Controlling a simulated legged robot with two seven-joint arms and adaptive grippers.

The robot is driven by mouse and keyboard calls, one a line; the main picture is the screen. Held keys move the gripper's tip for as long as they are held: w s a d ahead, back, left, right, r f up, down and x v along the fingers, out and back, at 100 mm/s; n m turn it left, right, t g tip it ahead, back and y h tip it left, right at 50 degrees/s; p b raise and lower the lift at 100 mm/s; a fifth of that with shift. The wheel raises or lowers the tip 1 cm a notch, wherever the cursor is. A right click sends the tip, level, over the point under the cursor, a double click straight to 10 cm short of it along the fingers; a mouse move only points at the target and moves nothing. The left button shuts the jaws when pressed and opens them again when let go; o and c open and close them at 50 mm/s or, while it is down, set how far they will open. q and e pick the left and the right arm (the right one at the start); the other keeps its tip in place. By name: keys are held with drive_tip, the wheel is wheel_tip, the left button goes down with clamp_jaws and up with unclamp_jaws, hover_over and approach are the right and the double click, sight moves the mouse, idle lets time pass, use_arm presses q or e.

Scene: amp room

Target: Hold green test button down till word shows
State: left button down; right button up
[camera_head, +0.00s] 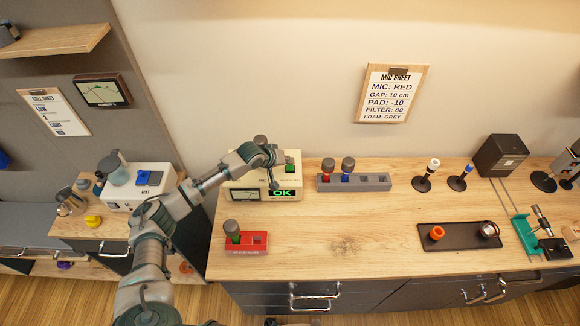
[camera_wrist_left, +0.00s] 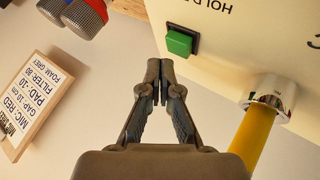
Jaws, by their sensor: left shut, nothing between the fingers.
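The cream tester (camera_head: 245,191) stands on the bench with a lit green "OK" on its display (camera_head: 283,194). Its green button (camera_head: 290,168) is on the top face; in the left wrist view the button (camera_wrist_left: 180,42) sits in a dark frame beside the lettering "HOLD". My left gripper (camera_head: 273,184) is over the tester, left of the button. In the left wrist view its shut, empty fingertips (camera_wrist_left: 160,72) are just beside the button, apart from it in the picture; actual contact is unclear. My right gripper is out of view.
A silver socket (camera_wrist_left: 272,97) with a yellow cylinder (camera_wrist_left: 253,138) is on the tester. A grey rack (camera_head: 370,182) holds red-banded and blue-banded microphones. A red holder (camera_head: 248,248) holds a green-banded microphone. A dark tray (camera_head: 460,237) lies right.

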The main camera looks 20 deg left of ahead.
sight(288, 168)
use_arm(q)
wheel_tip(288, 168, up, 3)
drive_tip(key=p, duration=0.3)
drive_tip(key=shift+r, duration=0.15)
drive_tip(key=shift+r+p, duration=0.5)
drive_tip(key=shift+r, duration=0.4)
drive_tip(key=shift+f, duration=0.1)
